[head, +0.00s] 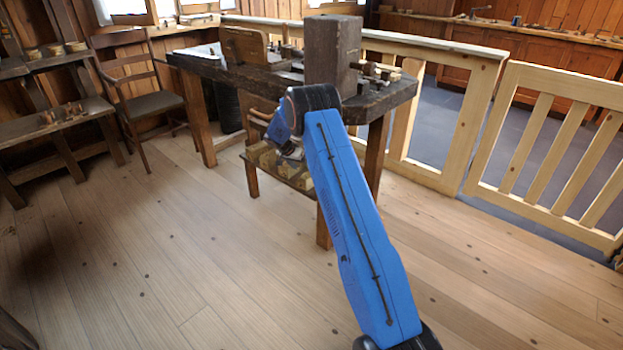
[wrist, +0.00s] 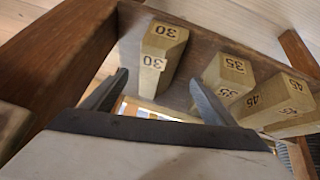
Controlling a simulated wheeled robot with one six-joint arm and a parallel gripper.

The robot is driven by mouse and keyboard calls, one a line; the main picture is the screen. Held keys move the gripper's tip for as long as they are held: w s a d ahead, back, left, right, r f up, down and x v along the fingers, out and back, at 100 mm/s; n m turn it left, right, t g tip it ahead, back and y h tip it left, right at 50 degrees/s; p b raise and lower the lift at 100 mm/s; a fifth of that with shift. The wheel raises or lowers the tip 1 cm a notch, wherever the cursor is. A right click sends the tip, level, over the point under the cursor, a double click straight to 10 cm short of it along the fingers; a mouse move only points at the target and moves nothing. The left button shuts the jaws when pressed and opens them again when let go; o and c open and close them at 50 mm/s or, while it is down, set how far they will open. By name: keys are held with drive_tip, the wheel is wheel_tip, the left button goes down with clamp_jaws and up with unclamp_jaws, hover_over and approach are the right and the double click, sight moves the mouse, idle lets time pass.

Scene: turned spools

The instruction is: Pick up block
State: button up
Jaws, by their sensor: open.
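In the wrist view, a pale wooden block marked 30 (wrist: 165,42) stands on a brown wooden shelf (wrist: 205,45). A block marked 35 (wrist: 229,72) and a block marked 45 (wrist: 275,98) stand in a row to its right. My gripper (wrist: 158,78) is open and empty, with its fingertips just short of the 30 block and roughly either side of it in the picture. Whether they touch it cannot be told. In the head view, the blocks (head: 267,159) sit on the low shelf under the workbench, partly hidden by my blue arm, and my fingers are hard to make out.
The dark workbench (head: 395,97) with a thick upright post (head: 331,50) stands over the low shelf. A wooden bench leg (head: 374,160) is close to my arm. A chair (head: 150,103) stands left, a railing (head: 550,150) right. The floor in front is clear.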

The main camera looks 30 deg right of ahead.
drive_tip(key=shift+x, duration=3.95)
drive_tip(key=c, duration=1.5)
